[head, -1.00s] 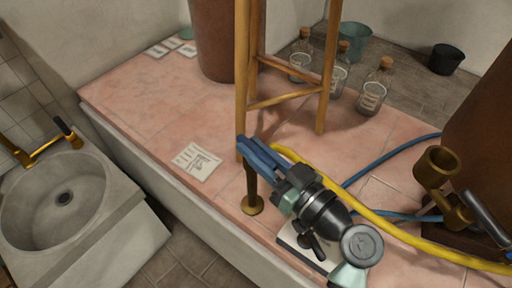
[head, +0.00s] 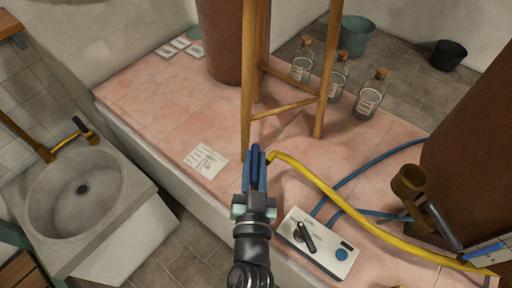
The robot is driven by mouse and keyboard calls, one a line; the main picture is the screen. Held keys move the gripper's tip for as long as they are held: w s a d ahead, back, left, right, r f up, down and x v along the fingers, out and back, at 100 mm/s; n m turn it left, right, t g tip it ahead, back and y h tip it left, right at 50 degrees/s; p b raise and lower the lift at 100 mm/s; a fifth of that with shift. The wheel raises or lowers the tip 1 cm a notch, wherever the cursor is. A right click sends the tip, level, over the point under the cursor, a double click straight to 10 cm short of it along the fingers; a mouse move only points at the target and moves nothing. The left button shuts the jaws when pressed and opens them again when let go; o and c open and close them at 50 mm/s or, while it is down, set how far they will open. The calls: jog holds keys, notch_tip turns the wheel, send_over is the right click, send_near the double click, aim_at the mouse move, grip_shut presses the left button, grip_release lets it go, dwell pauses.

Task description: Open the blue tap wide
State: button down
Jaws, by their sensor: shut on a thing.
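The blue tap (head: 255,172) shows as a dark blue handle at the front edge of the pink tiled bench, near the foot of a wooden stand. My gripper (head: 255,156) reaches it from below in the picture, with its lighter blue fingers on either side of the handle. It is shut on the handle, which lies in line with the fingers. The tap's brass post is hidden behind my gripper. A yellow hose (head: 325,188) starts beside the tap and runs right. How far the tap is open cannot be told.
A white box (head: 317,243) with a black lever and blue button sits right of my arm. The wooden stand (head: 247,95) rises just behind the tap. Corked bottles (head: 369,97) stand farther back. A stone sink (head: 80,190) is at left.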

jog(key=m+h+p, duration=0.1)
jog(key=h+p, duration=0.1)
jog(key=p, duration=0.1)
jog(key=m+h+p, duration=0.1)
jog(key=p, duration=0.2)
jog(key=shift+r+h, duration=0.35)
jog(key=shift+h, duration=0.05)
jog(key=shift+a+f+m+g+h+p, duration=0.15)
jog(key=shift+m+g+h+p, duration=0.1)
jog(key=shift+m+h+p, duration=0.25)
jog(key=shift+f+m+g+h+p, duration=0.15)
jog(key=shift+m+g+h+p, duration=0.1)
jog(key=shift+m+h, duration=0.35)
jog(key=shift+a+f+m+g+h, duration=0.1)
jog(key=shift+m+g+h, duration=0.4)
jog(key=shift+h, duration=0.6)
jog(key=shift+m+h, duration=0.3)
jog(key=shift+h, duration=0.2)
jog(key=c, duration=0.8)
grip_release()
jog(key=shift+w, duration=0.1)
jog(key=shift+o, duration=0.2)
